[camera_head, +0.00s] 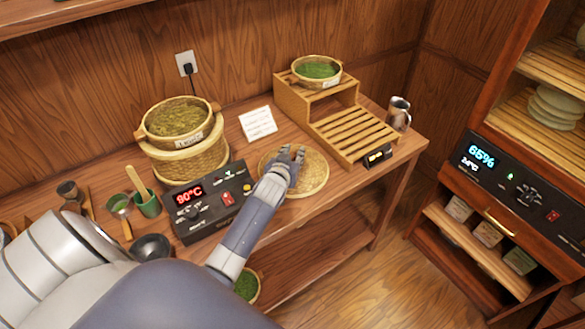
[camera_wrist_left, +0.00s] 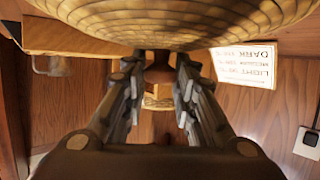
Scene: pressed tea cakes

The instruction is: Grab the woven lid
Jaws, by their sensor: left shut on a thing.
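The woven lid (camera_head: 313,177) is a round, pale tan disc at the middle of the table in the head view. My left gripper (camera_head: 291,153) is over its middle, with its fingers shut on the lid. In the left wrist view the ridged underside or face of the lid (camera_wrist_left: 180,22) fills the top edge. A small wooden knob (camera_wrist_left: 158,72) shows between the two fingers (camera_wrist_left: 158,90). I cannot tell whether the lid rests on the table or is slightly raised. My right gripper is not in view.
A woven steamer (camera_head: 190,165) holding a leaf basket (camera_head: 178,118) stands left, behind a control box (camera_head: 208,208) reading 90°C. A white card (camera_head: 257,124) is behind the lid. A slatted wooden stand (camera_head: 355,132) with a green-filled basket (camera_head: 317,72) and a metal mug (camera_head: 398,114) are right.

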